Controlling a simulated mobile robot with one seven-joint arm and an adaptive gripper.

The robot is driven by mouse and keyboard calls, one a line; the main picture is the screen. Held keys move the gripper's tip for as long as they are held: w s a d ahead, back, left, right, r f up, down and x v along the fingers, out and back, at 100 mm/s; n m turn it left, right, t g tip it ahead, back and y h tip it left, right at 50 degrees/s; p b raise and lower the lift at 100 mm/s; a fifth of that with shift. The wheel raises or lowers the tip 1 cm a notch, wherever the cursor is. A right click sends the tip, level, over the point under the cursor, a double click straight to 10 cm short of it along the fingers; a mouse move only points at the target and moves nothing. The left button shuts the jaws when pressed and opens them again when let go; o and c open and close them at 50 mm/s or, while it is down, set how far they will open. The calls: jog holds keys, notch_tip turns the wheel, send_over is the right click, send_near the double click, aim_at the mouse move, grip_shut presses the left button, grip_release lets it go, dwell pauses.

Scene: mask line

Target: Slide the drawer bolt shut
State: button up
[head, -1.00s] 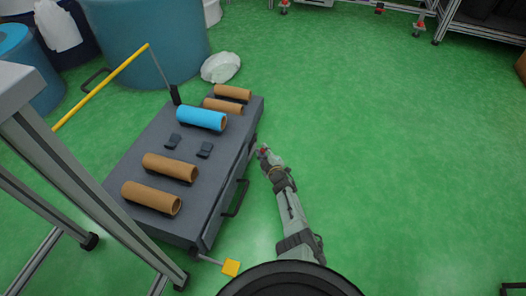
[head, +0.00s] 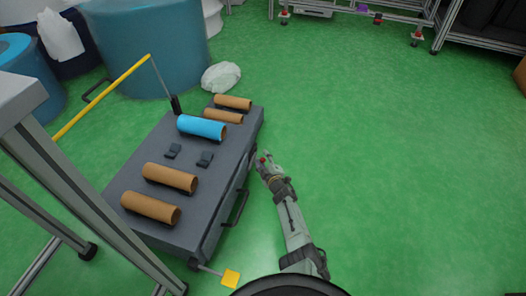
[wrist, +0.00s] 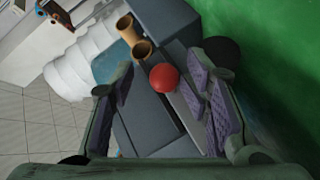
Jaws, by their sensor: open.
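A grey cabinet (head: 185,225) stands on the floor, with a black drawer handle (head: 236,204) on its right side face. A round red knob (wrist: 165,77), apparently the bolt's, shows near the cabinet's grey front in the wrist view. It is a small red spot in the head view (head: 263,159). My gripper (head: 262,158) is beside the far part of that side face. In the wrist view my open gripper (wrist: 160,78) has a purple-padded finger on each side of the knob, with gaps visible. The bolt's bar and its catch cannot be made out.
Brown rolls (head: 170,177) and one blue roll (head: 202,127) lie on the cabinet top. A yellow block (head: 230,278) on a rod sticks out at the near end. A yellow bar (head: 100,97) crosses the left. Green floor on the right is clear.

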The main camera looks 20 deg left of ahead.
aim_at(263, 159)
jog(key=r, duration=0.9)
jog(key=shift+w+a+r, duration=0.1)
jog(key=shift+a+r, duration=0.15)
jog(key=shift+r, duration=0.1)
jog(key=shift+d, duration=0.1)
